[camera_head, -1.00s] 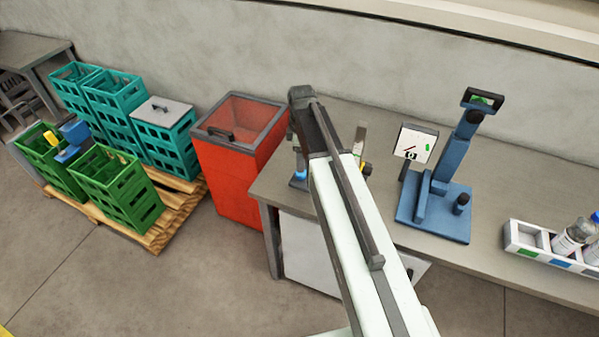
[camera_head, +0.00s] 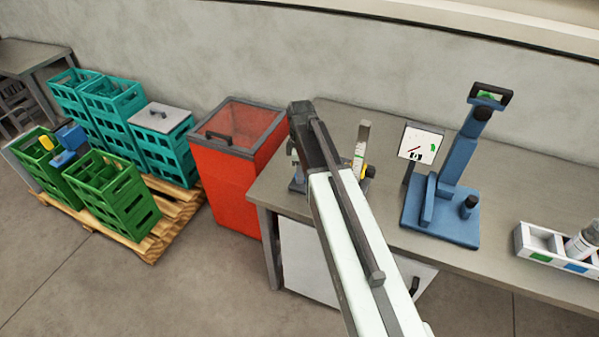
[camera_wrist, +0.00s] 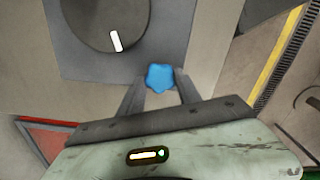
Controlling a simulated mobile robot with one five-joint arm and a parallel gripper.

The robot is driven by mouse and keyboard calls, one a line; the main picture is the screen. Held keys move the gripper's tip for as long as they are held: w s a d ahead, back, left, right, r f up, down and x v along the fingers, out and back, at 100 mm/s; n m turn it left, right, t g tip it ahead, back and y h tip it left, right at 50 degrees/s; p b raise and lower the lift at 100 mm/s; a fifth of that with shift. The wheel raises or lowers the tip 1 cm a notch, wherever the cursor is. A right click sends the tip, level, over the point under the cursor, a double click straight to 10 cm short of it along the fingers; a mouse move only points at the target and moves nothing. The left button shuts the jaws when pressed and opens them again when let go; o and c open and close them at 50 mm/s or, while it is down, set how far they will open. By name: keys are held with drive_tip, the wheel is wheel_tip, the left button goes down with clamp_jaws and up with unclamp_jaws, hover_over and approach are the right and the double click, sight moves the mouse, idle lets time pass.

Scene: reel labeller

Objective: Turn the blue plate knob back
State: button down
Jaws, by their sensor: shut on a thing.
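In the wrist view the blue plate knob (camera_wrist: 160,78), a small star-shaped knob, sits between the two dark fingers of my gripper (camera_wrist: 160,88). The fingers are shut on it. Beyond it is a grey plate (camera_wrist: 80,68) bearing a dark round disc (camera_wrist: 105,20) with a white mark near its lower edge. In the head view my arm hides the knob and my fingertips. Part of the labeller, an upright with a scale (camera_head: 359,150) and a yellow part, shows just right of my arm on the bench.
A blue stand (camera_head: 450,190) with a small white panel (camera_head: 422,142) stands right on the grey bench (camera_head: 518,180). A white compartment tray (camera_head: 548,257) holds a bottle at the far right. A red bin (camera_head: 222,188) is left of the bench, with green crates (camera_head: 118,205) on a pallet beyond.

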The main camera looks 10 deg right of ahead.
drive_tip(key=shift+w+d+m, duration=0.1)
drive_tip(key=shift+d+m, duration=0.05)
drive_tip(key=shift+m, duration=2.15)
drive_tip(key=m, duration=3)
drive_tip(key=shift+m, duration=2.6)
